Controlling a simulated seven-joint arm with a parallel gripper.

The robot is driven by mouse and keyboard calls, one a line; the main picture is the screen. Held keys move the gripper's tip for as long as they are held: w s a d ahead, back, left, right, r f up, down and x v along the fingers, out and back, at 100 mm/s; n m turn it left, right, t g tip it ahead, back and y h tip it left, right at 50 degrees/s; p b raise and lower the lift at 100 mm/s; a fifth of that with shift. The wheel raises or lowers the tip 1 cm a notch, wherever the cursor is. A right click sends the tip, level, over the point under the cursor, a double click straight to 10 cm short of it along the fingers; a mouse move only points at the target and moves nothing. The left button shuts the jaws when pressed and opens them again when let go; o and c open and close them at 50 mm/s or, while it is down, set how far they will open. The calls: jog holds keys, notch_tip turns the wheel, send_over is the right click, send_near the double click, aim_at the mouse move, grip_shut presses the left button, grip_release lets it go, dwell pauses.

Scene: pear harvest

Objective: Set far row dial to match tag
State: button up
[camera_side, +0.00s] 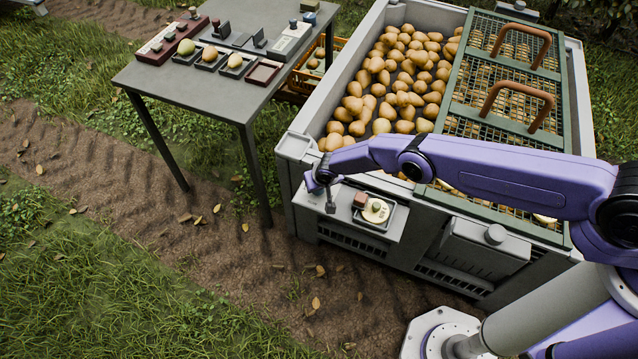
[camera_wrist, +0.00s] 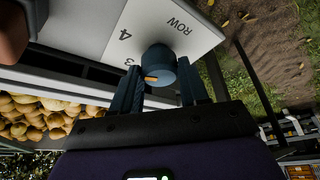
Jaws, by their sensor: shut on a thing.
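The row dial (camera_wrist: 160,62) is a dark blue round knob with an orange mark on its lower left side in the wrist view. It stands on a white plate (camera_wrist: 95,22) printed with "ROW", "4" and a partly hidden "3". The orange mark lies nearest the "3" of the visible numbers, but the exact setting is unclear. My gripper (camera_wrist: 160,80) has a finger on each side of the knob and is shut on it. In the side view my gripper (camera_side: 322,184) is at the left end of the bin's front shelf. I cannot make out a readable tag.
The bin (camera_side: 304,148) of pears rises behind, with green mesh lids (camera_side: 450,115). A grey table (camera_side: 190,82) with several items stands at upper left.

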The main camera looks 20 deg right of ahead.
jog(key=shift+m+h, duration=0.5)
jog(key=shift+m, duration=1.4)
jog(key=o, duration=1.1)
jog(key=shift+c, duration=0.2)
jog(key=shift+a+r, duration=0.1)
jog(key=shift+a, duration=0.05)
jog(key=shift+s+a+r, duration=0.1)
jog(key=shift+r, duration=0.4)
jog(key=shift+v, duration=0.9)
jog(key=v, duration=1.4)
jog(key=shift+a+r, duration=0.2)
jog(key=shift+a, duration=0.05)
